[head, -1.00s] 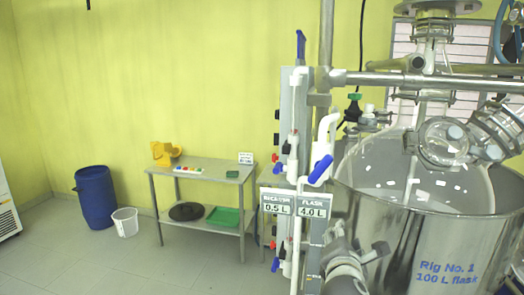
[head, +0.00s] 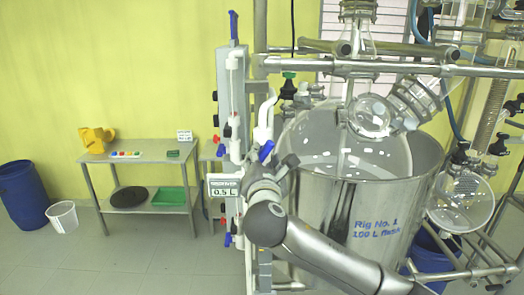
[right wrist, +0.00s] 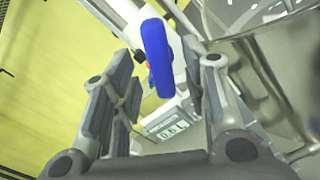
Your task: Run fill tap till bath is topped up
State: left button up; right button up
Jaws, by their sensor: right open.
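The bath is the large steel vessel (head: 310,215) marked "Rig No. 1 100 L flask", with a clear glass flask (head: 365,150) in it. A white fill pipe with a blue tap handle (head: 265,151) stands at its left rim. My right gripper (head: 274,168) is at this handle, seen end-on in the head view. In the right wrist view the blue handle (right wrist: 157,57) shows between the open fingers of the gripper (right wrist: 160,85), with gaps on both sides. My left gripper is out of view.
A grey panel (head: 231,95) with several taps stands left of the vessel. Steel pipes (head: 400,68) cross above it. A steel table (head: 150,158) with a yellow object, a blue drum (head: 22,195) and a white bucket (head: 62,216) stand at left. The floor there is clear.

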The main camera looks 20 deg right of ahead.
jog(key=shift+x, duration=1.05)
grip_shut()
